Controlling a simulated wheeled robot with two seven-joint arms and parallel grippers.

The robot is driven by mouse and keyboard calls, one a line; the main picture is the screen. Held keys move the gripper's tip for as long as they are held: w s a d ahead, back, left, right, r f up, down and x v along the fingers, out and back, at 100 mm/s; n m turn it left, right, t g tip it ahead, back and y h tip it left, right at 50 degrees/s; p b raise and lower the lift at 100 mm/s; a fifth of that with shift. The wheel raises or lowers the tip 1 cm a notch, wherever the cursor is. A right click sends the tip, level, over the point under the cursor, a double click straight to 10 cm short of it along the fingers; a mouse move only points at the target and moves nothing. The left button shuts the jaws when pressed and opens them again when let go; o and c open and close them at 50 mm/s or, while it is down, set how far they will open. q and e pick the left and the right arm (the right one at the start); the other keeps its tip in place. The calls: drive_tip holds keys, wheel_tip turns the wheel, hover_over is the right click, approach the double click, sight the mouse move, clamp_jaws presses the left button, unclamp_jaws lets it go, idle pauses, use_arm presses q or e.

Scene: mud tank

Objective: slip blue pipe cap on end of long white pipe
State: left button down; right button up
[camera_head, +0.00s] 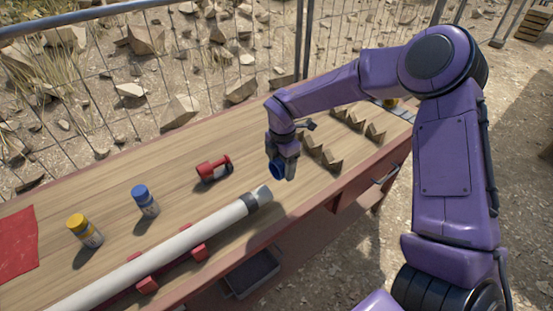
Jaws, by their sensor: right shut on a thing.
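The long white pipe (175,247) lies along the front of the wooden table on red supports. A dark band sits near its right end, and its open right end (264,192) points up and to the right. My right gripper (281,172) is shut on the blue pipe cap (277,169). It holds the cap above the table, a little above and to the right of the pipe end in the picture. The cap and the pipe end appear apart. The gripper's fingers hide part of the cap. My left gripper is not in view.
Several brown angular pieces (332,157) lie at the right. A red sheet (17,243) is at the left. A wire fence runs behind.

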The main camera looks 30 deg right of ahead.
sight(265, 189)
drive_tip(key=shift+f, duration=0.2)
drive_tip(key=shift+s+a+f+b, duration=0.15)
drive_tip(key=shift+s+f+b, duration=0.3)
drive_tip(key=shift+b, duration=0.2)
drive_tip(key=f+b, duration=0.1)
drive_tip(key=f, duration=0.1)
drive_tip(key=a+f+b, duration=0.1)
drive_tip(key=f+b, duration=0.1)
drive_tip(key=f, duration=0.1)
drive_tip(key=shift+w+b, duration=0.1)
drive_tip(key=shift+b, duration=0.2)
drive_tip(key=shift+a+f, duration=0.15)
drive_tip(key=shift+a, duration=0.05)
drive_tip(key=shift+b, duration=0.55)
drive_tip(key=shift+a, duration=0.1)
drive_tip(key=shift+s+a+b, duration=0.15)
drive_tip(key=shift+a+b, duration=0.35)
drive_tip(key=shift+a, duration=0.65)
drive_tip(key=shift+s+a+b, duration=0.1)
drive_tip(key=shift+a+b, duration=0.35)
drive_tip(key=shift+a, duration=0.65)
